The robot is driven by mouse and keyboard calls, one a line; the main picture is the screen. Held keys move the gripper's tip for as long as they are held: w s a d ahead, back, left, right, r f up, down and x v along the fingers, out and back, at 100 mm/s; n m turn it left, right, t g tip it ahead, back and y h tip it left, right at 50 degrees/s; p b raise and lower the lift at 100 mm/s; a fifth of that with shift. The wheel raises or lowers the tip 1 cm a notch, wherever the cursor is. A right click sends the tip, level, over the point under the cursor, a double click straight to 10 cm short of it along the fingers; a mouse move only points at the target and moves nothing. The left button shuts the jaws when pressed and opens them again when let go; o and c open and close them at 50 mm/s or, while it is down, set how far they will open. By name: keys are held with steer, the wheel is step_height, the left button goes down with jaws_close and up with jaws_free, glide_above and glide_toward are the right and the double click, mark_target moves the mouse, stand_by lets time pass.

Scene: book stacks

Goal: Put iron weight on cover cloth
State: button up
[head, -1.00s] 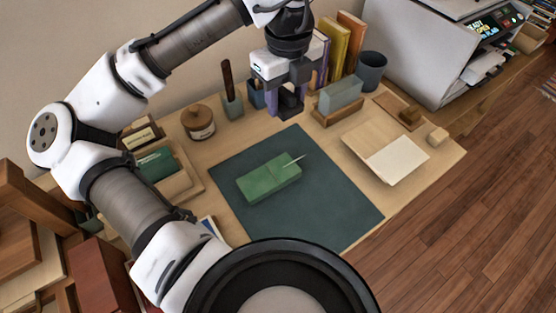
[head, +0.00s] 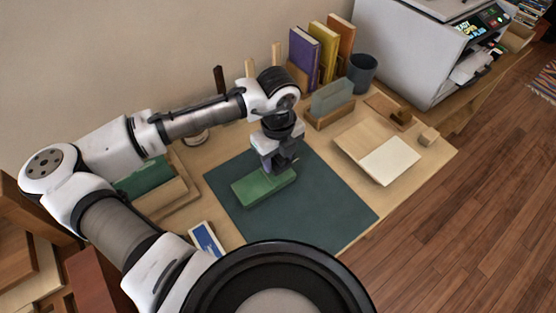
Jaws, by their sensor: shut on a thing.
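The cover cloth (head: 252,193) is a green, flat block-like piece lying on the dark green mat. My gripper (head: 279,165) is over the far right part of the cloth, pointing down. It is shut on the dark iron weight (head: 284,163), which shows only partly between and behind the fingers. The weight is at or just above the cloth's top; I cannot tell whether they touch. The thin pale stick seen on the cloth before is mostly hidden by the gripper.
The dark green mat (head: 323,207) has free room around the cloth. Upright books (head: 303,57), a dark cup (head: 362,72) and a wooden holder (head: 330,113) stand behind. A wooden board with pale paper (head: 390,161) lies right. A blue-and-white card (head: 206,239) lies at the left front.

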mark_target(278, 155)
steer(key=shift+f, duration=1.1)
steer(key=o, duration=1.3)
steer(key=shift+f, duration=0.15)
step_height(278, 155, up, 12)
steer(key=shift+r, duration=0.2)
